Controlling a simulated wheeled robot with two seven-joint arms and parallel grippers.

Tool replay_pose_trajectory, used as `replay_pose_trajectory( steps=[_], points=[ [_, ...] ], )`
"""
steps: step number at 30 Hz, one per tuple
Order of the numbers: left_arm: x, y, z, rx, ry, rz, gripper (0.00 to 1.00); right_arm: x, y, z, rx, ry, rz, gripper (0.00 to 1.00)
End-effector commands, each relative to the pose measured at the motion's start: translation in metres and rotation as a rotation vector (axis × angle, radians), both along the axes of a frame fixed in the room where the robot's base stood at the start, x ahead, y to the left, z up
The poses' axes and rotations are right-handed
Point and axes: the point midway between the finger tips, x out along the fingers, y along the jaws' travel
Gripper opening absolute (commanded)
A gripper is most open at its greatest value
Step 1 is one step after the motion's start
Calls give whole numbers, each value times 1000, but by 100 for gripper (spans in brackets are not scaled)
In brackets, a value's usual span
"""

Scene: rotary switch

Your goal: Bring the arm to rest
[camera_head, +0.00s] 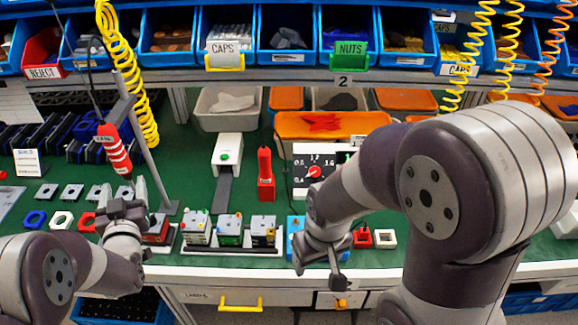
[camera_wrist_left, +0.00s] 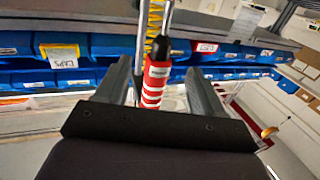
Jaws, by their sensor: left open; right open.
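The rotary switch (camera_head: 314,171) is a white panel with a black dial, printed numbers and a red knob. It stands upright near the middle of the green bench, partly hidden by my right arm. My left gripper (camera_head: 138,188) is open and empty at the left, above the front of the bench. Its two spread fingers also show in the left wrist view (camera_wrist_left: 163,85). My right gripper (camera_head: 325,262) is open in front of the switch, over the bench's front edge, apart from the knob.
A red-and-white tool (camera_head: 115,150) hangs on a yellow coil near my left gripper; the left wrist view shows it (camera_wrist_left: 156,80) beyond the fingers. Small blocks (camera_head: 230,231) stand on a tray between my grippers. A red post (camera_head: 265,175) stands left of the switch. Blue bins (camera_head: 286,30) line the back.

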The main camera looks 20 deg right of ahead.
Motion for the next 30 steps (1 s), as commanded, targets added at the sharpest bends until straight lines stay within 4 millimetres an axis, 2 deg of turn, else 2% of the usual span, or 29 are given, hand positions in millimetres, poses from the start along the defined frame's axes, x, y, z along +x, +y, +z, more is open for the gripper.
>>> replay_pose_trajectory(
  steps=[6,20,22,23,24,26,28,29,30],
  points=[
    [-16,0,1,0,-1,0,68,0,0,4,0,0,0,68],
    [-16,0,-1,0,5,-1,68,0,0,3,0,0,0,68],
    [-17,0,-14,0,66,-3,68,0,0,3,0,0,0,68],
    [-19,-1,-26,1,123,-5,68,0,0,3,0,0,0,68],
    [-28,-1,-49,4,229,-10,68,0,0,3,0,0,0,68],
    [-48,-3,-81,10,454,-21,68,0,0,4,0,0,0,68],
    [-86,-1,-106,18,747,-30,68,0,0,4,0,0,0,68],
    [-107,0,-111,22,873,-31,68,0,0,4,0,0,0,68],
    [-138,3,-113,28,1032,-33,68,0,0,4,0,0,0,68]
  ],
)
